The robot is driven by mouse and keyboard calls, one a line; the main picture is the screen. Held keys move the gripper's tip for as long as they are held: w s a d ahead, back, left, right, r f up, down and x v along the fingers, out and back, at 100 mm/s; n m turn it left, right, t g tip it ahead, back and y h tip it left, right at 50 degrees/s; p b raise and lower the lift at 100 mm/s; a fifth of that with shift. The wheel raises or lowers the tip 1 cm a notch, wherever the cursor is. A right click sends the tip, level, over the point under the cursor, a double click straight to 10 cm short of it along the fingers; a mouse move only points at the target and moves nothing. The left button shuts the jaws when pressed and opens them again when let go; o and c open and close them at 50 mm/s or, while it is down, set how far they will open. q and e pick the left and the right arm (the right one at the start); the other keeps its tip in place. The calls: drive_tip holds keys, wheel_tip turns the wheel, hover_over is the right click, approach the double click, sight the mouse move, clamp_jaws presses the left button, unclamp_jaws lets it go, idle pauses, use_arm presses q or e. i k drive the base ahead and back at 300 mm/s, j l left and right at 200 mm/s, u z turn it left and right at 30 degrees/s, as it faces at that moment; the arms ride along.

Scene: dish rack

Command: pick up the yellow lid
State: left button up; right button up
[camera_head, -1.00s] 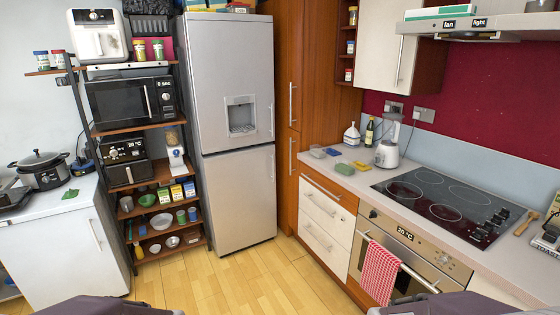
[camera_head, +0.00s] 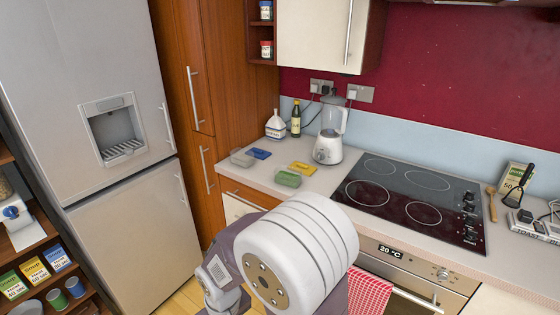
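The yellow lid (camera_head: 303,168) lies flat on the counter in the head view, left of the blender and behind the green container (camera_head: 288,178). A blue lid (camera_head: 260,153) and a grey container (camera_head: 241,158) lie to its left. The yellow lid is in plain sight with nothing over it. A large white and purple-grey link of one of my arms fills the lower middle of the view, in front of the counter. No fingertips of either gripper show.
A blender (camera_head: 329,146), a white bottle (camera_head: 276,126) and a dark bottle (camera_head: 296,118) stand behind and beside the lid. The hob (camera_head: 408,200) is to the right. A tall wooden cabinet (camera_head: 232,70) and fridge (camera_head: 110,130) stand left.

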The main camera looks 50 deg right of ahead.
sight(308, 170)
drive_tip(key=i+z, duration=0.45)
drive_tip(key=i+j+z, duration=0.1)
drive_tip(key=i+z, duration=0.15)
drive_tip(key=z, duration=0.2)
drive_tip(key=i+j+z, duration=0.2)
drive_tip(key=z, duration=0.25)
drive_tip(key=i+j, duration=0.05)
drive_tip(key=i, duration=0.05)
